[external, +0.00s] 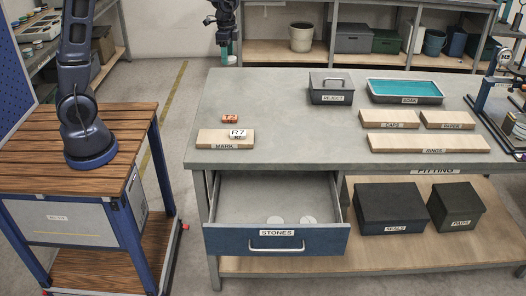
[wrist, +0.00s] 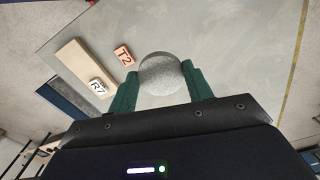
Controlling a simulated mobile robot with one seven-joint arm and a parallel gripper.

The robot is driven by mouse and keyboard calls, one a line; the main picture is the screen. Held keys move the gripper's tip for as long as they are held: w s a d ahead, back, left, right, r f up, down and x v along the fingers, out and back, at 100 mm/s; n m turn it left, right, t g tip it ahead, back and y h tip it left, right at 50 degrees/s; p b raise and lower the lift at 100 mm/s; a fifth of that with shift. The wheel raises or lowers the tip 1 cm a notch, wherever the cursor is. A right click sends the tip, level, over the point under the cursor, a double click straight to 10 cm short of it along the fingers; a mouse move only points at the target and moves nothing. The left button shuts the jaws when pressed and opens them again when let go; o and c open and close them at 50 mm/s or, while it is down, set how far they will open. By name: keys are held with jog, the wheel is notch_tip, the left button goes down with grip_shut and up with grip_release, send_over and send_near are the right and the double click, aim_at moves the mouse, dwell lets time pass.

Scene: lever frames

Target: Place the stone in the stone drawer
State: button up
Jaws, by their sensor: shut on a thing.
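My gripper (external: 228,56) is high at the top of the external view, above the far left edge of the bench. In the wrist view its green fingers (wrist: 160,86) are shut on a round, speckled grey stone (wrist: 160,70). The stone cannot be made out clearly in the external view. The drawer labelled STONES (external: 226,239) is pulled open under the bench's left part. Two pale round discs (external: 309,220) lie inside it, toward the front. The gripper and stone are well above and behind the drawer.
On the bench (external: 270,105) are an orange T2 tag (external: 230,118), a white R7 tag (external: 238,134) on the MARK board (external: 210,138), a lidded REJECT box (external: 331,97), a teal-lined SOAK tray (external: 404,99) and wooden boards at right. The bench's middle is clear.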

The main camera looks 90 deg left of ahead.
jog(key=w+d+f+m, duration=0.2)
jog(key=w+d+f, duration=0.1)
jog(key=d, duration=0.5)
jog(key=w+d+f+m, duration=0.1)
jog(key=w+d+f, duration=0.2)
jog(key=d, duration=0.5)
jog(key=w+d+f+m, duration=0.2)
jog(key=w+d+f, duration=0.1)
jog(key=d, duration=0.6)
jog(key=s+d+f+m, duration=0.15)
jog(key=d+f, duration=0.25)
jog(key=d, duration=0.8)
jog(key=s+d+f+m, duration=0.1)
jog(key=d+f+m, duration=0.25)
jog(key=d, duration=0.75)
jog(key=shift+n, duration=0.3)
notch_tip(320, 180, down, 20)
jog(key=shift+f, duration=0.2)
jog(key=o, duration=1)
jog(key=shift+r, duration=0.1)
